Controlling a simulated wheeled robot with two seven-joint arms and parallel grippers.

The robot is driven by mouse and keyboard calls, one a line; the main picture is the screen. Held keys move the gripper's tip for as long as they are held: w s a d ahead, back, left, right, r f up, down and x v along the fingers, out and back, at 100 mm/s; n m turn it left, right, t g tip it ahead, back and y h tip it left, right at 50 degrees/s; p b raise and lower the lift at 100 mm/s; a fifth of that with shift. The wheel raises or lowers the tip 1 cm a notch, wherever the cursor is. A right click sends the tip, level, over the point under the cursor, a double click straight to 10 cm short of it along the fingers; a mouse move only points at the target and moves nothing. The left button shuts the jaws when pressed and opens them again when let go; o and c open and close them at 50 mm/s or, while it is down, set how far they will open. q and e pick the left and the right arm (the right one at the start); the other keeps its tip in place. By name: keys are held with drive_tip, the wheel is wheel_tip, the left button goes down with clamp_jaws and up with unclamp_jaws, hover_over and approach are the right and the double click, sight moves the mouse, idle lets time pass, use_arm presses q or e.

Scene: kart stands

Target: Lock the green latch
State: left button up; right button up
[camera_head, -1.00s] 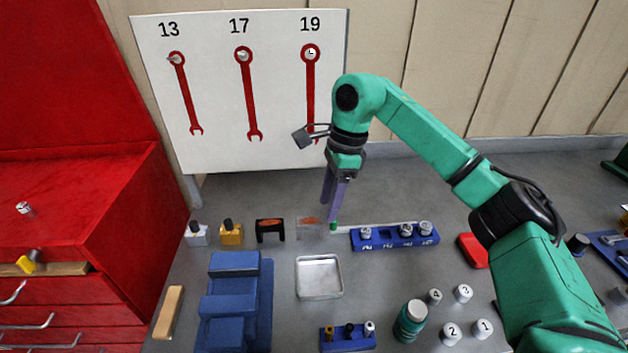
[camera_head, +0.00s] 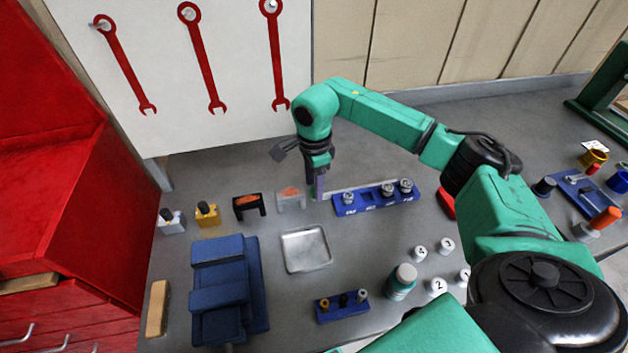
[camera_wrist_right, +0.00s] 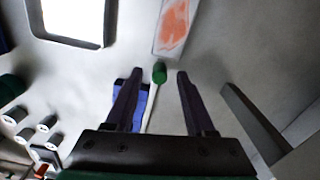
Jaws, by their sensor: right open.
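The green latch shows in the right wrist view as a green knob (camera_wrist_right: 159,73) at the end of a thin pale rod (camera_wrist_right: 150,108). In the head view, the pale rod (camera_head: 362,187) runs behind a blue rack; my gripper largely hides the knob there. My right gripper (camera_head: 318,190) points down at the rod's left end. In the right wrist view, the open right gripper (camera_wrist_right: 159,82) has one finger on each side of the knob, with gaps visible. My left gripper is not in view.
A clear block with an orange patch (camera_head: 291,197) stands just left of the right gripper. The blue rack (camera_head: 372,203) with metal pieces is close on the right. A metal tray (camera_head: 306,249) lies in front. The wrench board (camera_head: 180,75) stands behind.

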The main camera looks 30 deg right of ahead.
drive_tip(key=shift+s+f, duration=0.1)
drive_tip(key=shift+f, duration=0.05)
clamp_jaws()
idle(1.4)
